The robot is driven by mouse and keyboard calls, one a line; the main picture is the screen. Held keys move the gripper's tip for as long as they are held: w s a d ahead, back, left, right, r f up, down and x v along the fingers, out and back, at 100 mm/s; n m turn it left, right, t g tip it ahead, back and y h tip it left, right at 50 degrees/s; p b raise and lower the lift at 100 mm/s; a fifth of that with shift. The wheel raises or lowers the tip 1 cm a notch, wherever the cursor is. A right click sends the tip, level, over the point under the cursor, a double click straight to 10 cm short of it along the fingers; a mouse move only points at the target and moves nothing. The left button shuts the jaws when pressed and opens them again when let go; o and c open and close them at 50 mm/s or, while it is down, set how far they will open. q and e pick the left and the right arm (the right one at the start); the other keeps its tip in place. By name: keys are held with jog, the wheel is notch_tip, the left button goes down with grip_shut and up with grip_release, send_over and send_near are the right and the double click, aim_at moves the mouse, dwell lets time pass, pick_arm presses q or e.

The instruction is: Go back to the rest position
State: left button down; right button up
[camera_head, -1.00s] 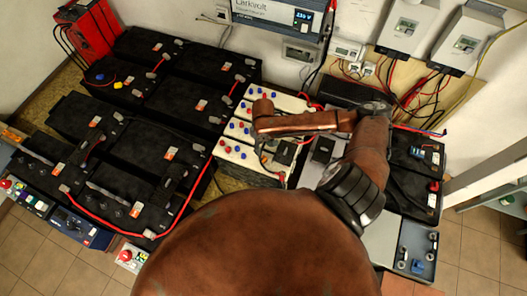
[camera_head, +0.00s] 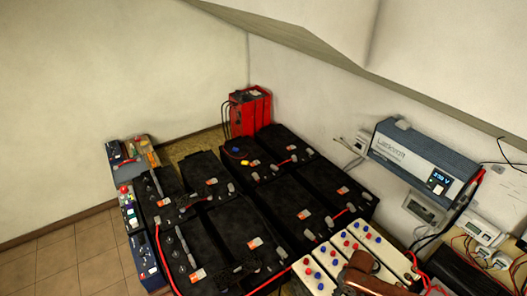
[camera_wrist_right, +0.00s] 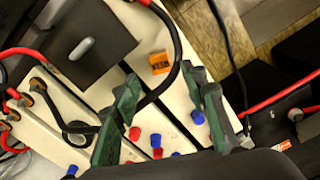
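My right gripper (camera_wrist_right: 163,84) shows in the right wrist view with two green fingers spread apart. Nothing is held between them. Beyond the fingers are white batteries (camera_wrist_right: 60,100) with red and blue caps, and a black cable crosses there. In the head view only a rusty brown part of my arm shows at the bottom right, over the near end of the white batteries (camera_head: 318,268). My left gripper is not in view.
Black batteries (camera_head: 235,222) with red cables fill the floor area. A red unit (camera_head: 250,110) stands behind them. A blue-grey inverter (camera_head: 420,160) hangs on the right wall. Tiled floor (camera_head: 75,260) at the left is clear.

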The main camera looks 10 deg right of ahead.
notch_tip(320, 180, down, 6)
jog(key=shift+r, duration=0.15)
notch_tip(320, 180, up, 2)
jog(key=shift+r, duration=0.25)
jog(key=shift+s+a+r, duration=0.1)
jog(key=shift+s+r, duration=0.15)
jog(key=shift+r, duration=0.3)
